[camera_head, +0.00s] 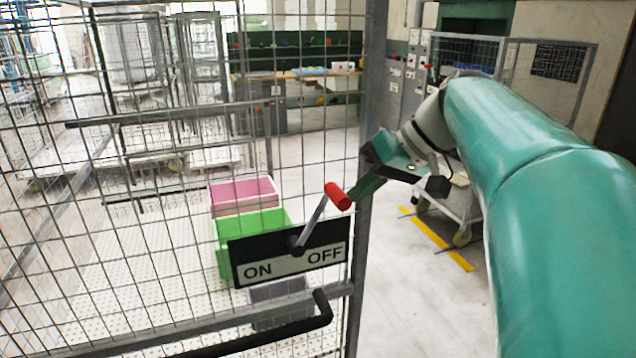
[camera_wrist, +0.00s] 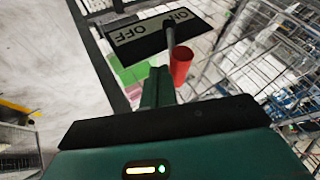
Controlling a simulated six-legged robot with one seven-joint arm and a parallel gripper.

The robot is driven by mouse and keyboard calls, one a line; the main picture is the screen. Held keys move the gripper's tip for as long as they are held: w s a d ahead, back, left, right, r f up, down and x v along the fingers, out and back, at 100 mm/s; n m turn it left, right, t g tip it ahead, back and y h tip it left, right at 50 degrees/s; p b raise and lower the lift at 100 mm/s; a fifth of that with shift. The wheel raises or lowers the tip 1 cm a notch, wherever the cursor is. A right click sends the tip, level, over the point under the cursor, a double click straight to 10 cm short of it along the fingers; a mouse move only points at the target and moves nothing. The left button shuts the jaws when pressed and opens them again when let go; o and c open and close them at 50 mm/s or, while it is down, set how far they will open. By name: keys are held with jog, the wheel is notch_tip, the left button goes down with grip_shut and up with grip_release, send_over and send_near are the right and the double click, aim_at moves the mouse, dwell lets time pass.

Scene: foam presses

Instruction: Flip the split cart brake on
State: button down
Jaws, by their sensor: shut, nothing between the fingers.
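The brake lever (camera_head: 314,221) is a grey metal arm with a red knob (camera_head: 338,196). It pivots on a black plate (camera_head: 330,233) marked ON at left and OFF at right, fixed to the cart's mesh. The lever tilts up and right, leaning to the OFF side. My gripper (camera_head: 362,189) is shut and empty, just right of the red knob in the head view. In the wrist view the closed fingers (camera_wrist: 158,88) point towards the plate (camera_wrist: 150,37), and the red knob (camera_wrist: 181,66) is close beside them on the right. I cannot tell whether they touch.
The mesh panel's upright post (camera_head: 365,110) stands right behind my fingers. A black handle bar (camera_head: 270,338) runs below the plate. Pink (camera_head: 243,192) and green (camera_head: 262,220) bins sit behind the mesh. Another cart (camera_head: 462,200) stands behind my arm. Floor at centre right is clear.

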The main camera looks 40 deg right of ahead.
jog(key=shift+w, duration=0.1)
jog(key=w+a+r+n+g+h, duration=0.1)
jog(key=w+a+h, duration=0.1)
jog(key=a+h, duration=0.3)
jog(key=w+a+r+n+g+h, duration=0.1)
jog(key=a+h, duration=0.3)
jog(key=a, duration=0.7)
jog(key=shift+w+r+g+h, duration=0.15)
jog(key=shift+w+g+h, duration=0.3)
jog(key=shift+w, duration=0.35)
jog(key=shift+a+n, duration=0.2)
jog(key=shift+n, duration=0.1)
jog(key=shift+w, duration=0.1)
